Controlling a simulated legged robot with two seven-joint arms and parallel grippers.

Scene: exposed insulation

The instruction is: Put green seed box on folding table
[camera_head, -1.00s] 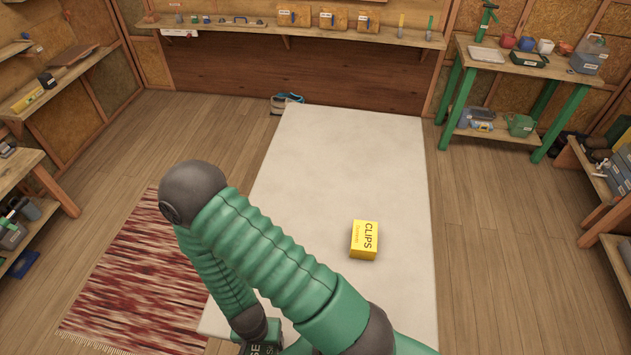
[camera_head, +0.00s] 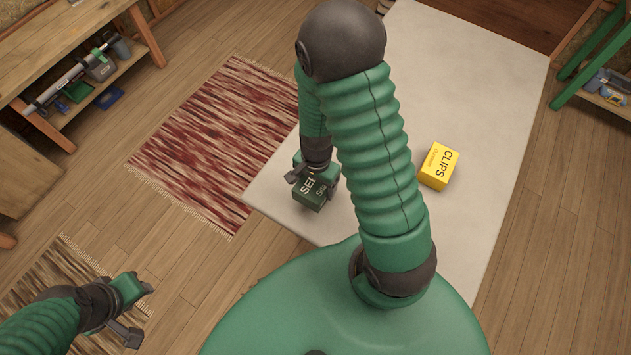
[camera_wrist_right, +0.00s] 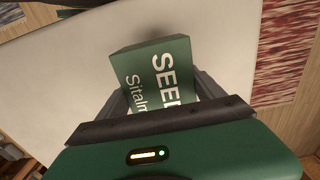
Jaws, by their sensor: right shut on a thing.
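The green seed box (camera_head: 311,192) is held in my right gripper (camera_head: 314,181), with a finger on either side. In the right wrist view the box (camera_wrist_right: 150,70) shows its "SEED" lettering between the fingers. The folding table (camera_head: 480,85) is the pale cream top; it also fills much of the right wrist view (camera_wrist_right: 55,85). The box is over the table's near left part, close to its left edge. I cannot tell whether it touches the top. My left gripper (camera_head: 141,312) is open and empty at the lower left, away from the table.
A yellow clips box (camera_head: 438,166) stands on the table to the right of my right arm. A red striped rug (camera_head: 215,140) lies left of the table. A wooden shelf bench (camera_head: 80,50) stands at upper left. The table top beyond the clips box is clear.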

